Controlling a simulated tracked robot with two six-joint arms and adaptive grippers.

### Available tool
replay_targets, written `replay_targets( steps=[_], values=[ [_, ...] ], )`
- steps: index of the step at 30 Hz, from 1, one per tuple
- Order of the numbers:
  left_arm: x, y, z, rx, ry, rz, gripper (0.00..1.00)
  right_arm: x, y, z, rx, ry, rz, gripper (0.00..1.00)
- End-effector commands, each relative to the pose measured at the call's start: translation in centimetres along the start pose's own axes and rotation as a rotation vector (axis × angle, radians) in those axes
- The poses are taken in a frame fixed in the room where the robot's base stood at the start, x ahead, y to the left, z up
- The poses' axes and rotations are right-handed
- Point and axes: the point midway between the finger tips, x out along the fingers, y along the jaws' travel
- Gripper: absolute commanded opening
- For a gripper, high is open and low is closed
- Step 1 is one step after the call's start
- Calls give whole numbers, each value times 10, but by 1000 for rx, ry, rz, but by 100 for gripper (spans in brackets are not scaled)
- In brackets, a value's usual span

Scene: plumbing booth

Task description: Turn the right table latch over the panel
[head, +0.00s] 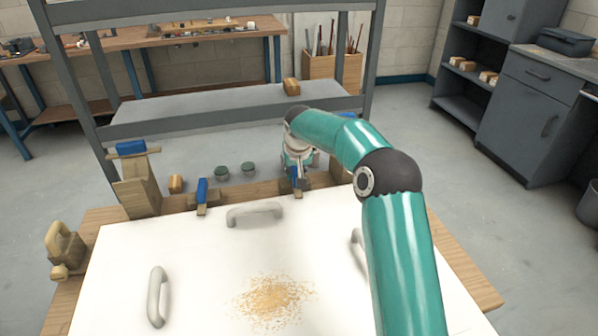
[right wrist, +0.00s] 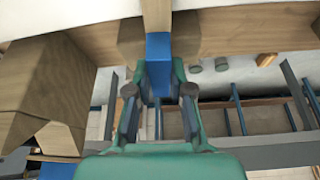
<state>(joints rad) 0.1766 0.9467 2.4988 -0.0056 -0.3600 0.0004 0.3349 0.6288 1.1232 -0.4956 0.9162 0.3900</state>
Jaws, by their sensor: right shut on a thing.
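The white panel (head: 200,265) lies on the wooden table (head: 460,265), with grey handles on it. The right table latch (head: 298,181), with a blue grip, is at the panel's far edge. My right gripper (head: 298,168) reaches it from beyond that edge. In the right wrist view, my right gripper (right wrist: 158,88) is shut on the blue grip of the latch (right wrist: 158,50), one finger on each side. A wooden bar runs from the grip toward the panel; its far end is cut off. The left latch (head: 202,191), also blue, stands apart to the left. My left gripper is not in view.
Sawdust (head: 272,300) lies on the panel. A wooden block with a blue top (head: 138,185) stands at the far left corner, and a wooden clamp-like piece (head: 62,245) at the left edge. A grey metal rack (head: 215,105) stands behind the table.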

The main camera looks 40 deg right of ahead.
Motion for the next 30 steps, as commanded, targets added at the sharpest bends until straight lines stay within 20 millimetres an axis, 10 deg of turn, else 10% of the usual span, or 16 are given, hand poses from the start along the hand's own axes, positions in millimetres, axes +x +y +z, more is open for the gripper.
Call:
replay_targets(
  steps=[5, 17, 30],
  values=[
    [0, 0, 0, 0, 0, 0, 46, 1, 2, 1, -1, -5, 5, 45],
    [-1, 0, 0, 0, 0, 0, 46, -5, 0, 0, -1, -1, 1, 46],
    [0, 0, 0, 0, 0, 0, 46, -80, -1, 0, -2, 0, 0, 46]
  ],
)
